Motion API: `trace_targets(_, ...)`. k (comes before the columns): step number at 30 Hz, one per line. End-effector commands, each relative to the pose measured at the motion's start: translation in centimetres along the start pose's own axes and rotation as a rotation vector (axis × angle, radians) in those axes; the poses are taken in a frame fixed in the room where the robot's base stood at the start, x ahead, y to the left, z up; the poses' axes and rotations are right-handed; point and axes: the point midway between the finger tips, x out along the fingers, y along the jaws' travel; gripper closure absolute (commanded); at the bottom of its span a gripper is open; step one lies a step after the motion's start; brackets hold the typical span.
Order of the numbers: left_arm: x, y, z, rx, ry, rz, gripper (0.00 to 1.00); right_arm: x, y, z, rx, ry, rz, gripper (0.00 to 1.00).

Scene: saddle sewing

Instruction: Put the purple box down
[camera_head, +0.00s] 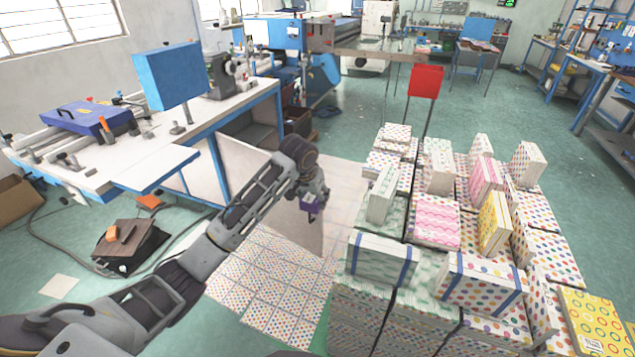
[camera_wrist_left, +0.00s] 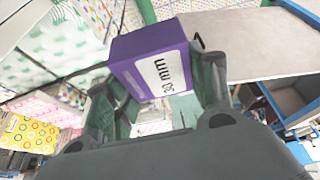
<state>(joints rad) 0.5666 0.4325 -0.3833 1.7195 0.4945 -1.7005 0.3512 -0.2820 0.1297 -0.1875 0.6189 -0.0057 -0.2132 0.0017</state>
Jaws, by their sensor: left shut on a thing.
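The purple box (camera_wrist_left: 128,48) has a white label with black print, partly readable as "30 mm". My left gripper (camera_wrist_left: 155,85) is shut on it, with a finger on either side in the left wrist view. In the head view the purple box (camera_head: 309,207) is a small patch at the end of my left gripper (camera_head: 315,197). It is held up in front of an upright beige panel, left of the stacked patterned boxes. Whether anything touches its underside cannot be told. My right gripper is not in view.
Stacked patterned boxes (camera_head: 437,222) fill the right side. A white workbench (camera_head: 150,165) with a blue edge stands at the left. Green floor is open farther back.

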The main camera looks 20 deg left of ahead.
Motion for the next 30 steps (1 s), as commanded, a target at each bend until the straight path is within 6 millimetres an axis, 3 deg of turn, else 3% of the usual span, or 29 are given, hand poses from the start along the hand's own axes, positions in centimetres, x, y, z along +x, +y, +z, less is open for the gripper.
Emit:
trace_targets(12, 5.9, 0.6, 7.0, -0.033, -0.003, -0.013, 0.76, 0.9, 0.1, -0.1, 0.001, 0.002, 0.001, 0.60)
trace_targets(30, 13.0, 2.2, 18.2, -0.064, -0.002, -0.025, 0.76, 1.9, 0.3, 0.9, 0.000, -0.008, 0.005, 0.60)
